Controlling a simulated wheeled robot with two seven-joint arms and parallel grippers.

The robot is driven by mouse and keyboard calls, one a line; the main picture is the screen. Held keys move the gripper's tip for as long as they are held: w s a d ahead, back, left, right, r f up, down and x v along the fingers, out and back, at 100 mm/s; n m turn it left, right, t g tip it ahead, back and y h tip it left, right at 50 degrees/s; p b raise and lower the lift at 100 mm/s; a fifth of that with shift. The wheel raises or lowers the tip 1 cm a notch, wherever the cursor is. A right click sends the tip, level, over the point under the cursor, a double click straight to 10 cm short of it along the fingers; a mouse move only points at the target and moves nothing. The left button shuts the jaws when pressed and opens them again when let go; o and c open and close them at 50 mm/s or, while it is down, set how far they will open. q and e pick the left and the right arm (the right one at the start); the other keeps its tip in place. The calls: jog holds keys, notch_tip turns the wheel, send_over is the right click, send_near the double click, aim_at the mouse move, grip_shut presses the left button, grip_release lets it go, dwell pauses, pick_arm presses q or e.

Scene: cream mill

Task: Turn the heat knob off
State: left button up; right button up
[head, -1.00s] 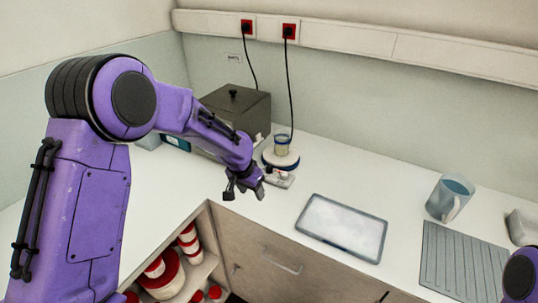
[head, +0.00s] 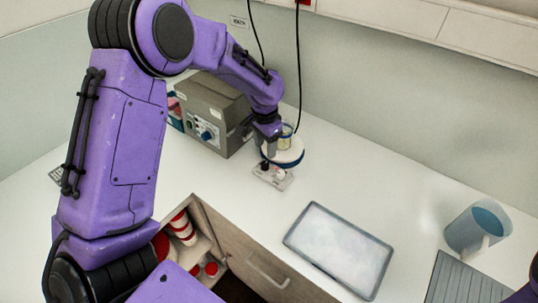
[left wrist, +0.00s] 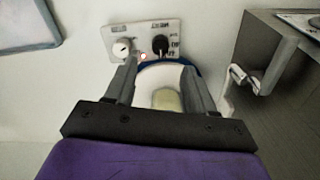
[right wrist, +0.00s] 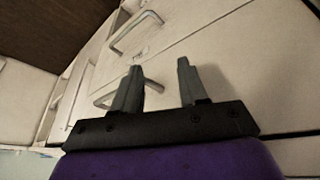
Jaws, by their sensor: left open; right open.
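The hotplate (head: 290,158) is a round white plate with a blue rim, and a small beaker (head: 285,133) stands on it. Its control panel (head: 262,179) faces front, with a black knob (head: 265,166) and a white knob (head: 280,174). In the left wrist view the white knob (left wrist: 121,48) is left of the black knob (left wrist: 160,43), with a small red light between them. My left gripper (head: 268,148) is open, pointing down just above the panel's side of the plate, touching neither knob visibly. My right gripper (right wrist: 158,68) is open and empty, facing drawer fronts.
A grey box-shaped device (head: 212,110) with a blue dial stands close left of the hotplate. Counter between hotplate and tray is clear.

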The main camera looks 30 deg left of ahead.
aim_at(265, 164)
pick_arm(q)
jog(key=f, duration=0.1)
jog(key=s+f+p, duration=0.1)
jog(key=f, duration=0.1)
jog(key=shift+a+f, duration=0.1)
jog(key=shift+f, duration=0.15)
jog(key=f, duration=0.1)
jog(key=w+f, duration=0.1)
jog(key=f, duration=0.1)
jog(key=shift+w+f, duration=0.15)
jog(key=shift+f, duration=0.3)
jog(key=shift+s+r, duration=0.2)
jog(key=shift+s, duration=0.1)
grip_shut()
pick_arm(e)
notch_tip(265, 164, up, 2)
jog(key=shift+s+a+r, duration=0.1)
